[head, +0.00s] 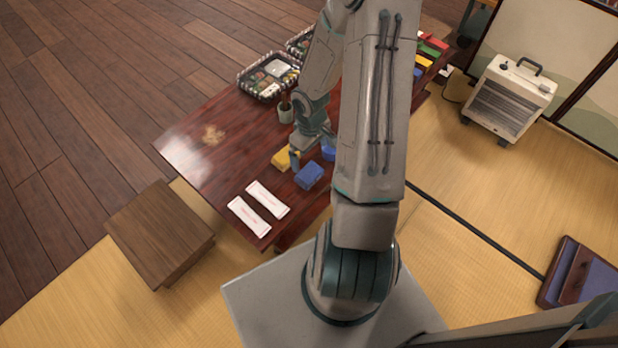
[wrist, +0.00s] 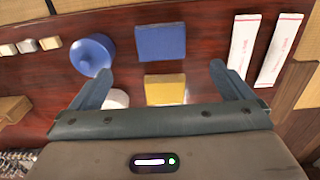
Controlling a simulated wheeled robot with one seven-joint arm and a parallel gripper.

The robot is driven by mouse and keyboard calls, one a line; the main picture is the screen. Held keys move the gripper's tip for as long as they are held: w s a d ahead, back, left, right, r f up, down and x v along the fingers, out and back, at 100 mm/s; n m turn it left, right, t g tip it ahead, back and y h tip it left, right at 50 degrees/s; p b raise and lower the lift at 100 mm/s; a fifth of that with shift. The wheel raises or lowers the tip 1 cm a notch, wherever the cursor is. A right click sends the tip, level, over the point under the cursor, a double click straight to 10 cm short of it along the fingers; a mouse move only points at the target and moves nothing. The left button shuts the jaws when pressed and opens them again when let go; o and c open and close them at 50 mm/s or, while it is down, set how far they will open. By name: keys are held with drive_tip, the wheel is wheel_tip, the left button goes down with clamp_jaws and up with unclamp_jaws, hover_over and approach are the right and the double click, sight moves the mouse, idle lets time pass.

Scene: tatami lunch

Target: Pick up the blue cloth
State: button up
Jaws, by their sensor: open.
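The blue cloth (head: 309,175) is a folded, block-like piece lying flat on the dark red table. In the wrist view the blue cloth (wrist: 161,42) lies just beyond my fingertips. A folded yellow cloth (head: 284,158) lies beside it; in the wrist view the yellow cloth (wrist: 165,88) shows between my fingers, partly hidden by the gripper body. My gripper (wrist: 162,70) is open, with its fingers spread wider than the cloths and nothing held. In the head view my gripper (head: 308,152) is over the table by the yellow cloth, partly hidden by my arm.
A round blue lidded pot (wrist: 92,54) stands close to my left finger. A white round item (wrist: 116,98) is partly hidden. Two white packets (head: 249,215) (head: 268,199) lie at the table's near end. A bento box (head: 268,90) stands further back; a wooden stool (head: 160,240) stands beside the table (head: 190,160).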

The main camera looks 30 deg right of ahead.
sight(309, 172)
wheel_tip(309, 172, down, 10)
drive_tip(key=b, duration=0.5)
drive_tip(key=shift+a+f, duration=0.1)
drive_tip(key=shift+f, duration=0.15)
drive_tip(key=shift+r, duration=0.1)
drive_tip(key=c, duration=1)
